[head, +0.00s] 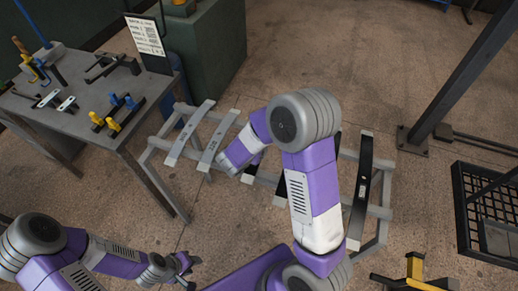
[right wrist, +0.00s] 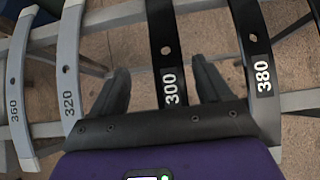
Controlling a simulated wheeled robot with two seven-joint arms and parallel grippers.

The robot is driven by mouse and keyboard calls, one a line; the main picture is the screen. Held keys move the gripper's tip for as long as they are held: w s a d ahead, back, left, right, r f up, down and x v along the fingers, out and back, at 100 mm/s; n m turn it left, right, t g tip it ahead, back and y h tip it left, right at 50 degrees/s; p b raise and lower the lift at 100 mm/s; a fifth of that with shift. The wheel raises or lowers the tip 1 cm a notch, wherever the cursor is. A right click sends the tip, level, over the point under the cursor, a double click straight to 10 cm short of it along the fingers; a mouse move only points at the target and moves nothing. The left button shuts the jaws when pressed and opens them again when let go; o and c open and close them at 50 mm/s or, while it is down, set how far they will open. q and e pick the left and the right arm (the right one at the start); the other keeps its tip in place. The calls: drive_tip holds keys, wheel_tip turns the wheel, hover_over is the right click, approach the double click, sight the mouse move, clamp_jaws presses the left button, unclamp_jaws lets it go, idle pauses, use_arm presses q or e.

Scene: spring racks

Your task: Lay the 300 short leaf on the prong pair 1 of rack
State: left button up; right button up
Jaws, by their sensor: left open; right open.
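The 300 leaf (right wrist: 168,60) is a black curved strip with a hole and a white "300" label. It lies across the grey rails of a floor stand (head: 378,210). My right gripper (right wrist: 162,88) is open, one finger on each side of the 300 leaf, with a gap on both sides. In the head view my right arm hides much of the stand's middle, and the right fingers cannot be made out. My left gripper (head: 180,268) is open and empty at the lower left, away from the stand. Yellow and blue prongs (head: 116,112) stand on the table; I cannot read their pair numbers.
Grey leaves 320 (right wrist: 68,75) and 360 (right wrist: 14,85) lie left of the 300 leaf; black leaf 380 (right wrist: 255,50) lies close on its right. A dark grate (head: 490,215) is at the right.

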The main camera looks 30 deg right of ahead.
drive_tip(key=x, duration=0.2)
drive_tip(key=b+x, duration=0.1)
drive_tip(key=x, duration=0.1)
drive_tip(key=s+x, duration=0.1)
drive_tip(key=x, duration=0.2)
drive_tip(key=shift+d+f, duration=0.2)
drive_tip(key=shift+w+r, duration=0.15)
clamp_jaws()
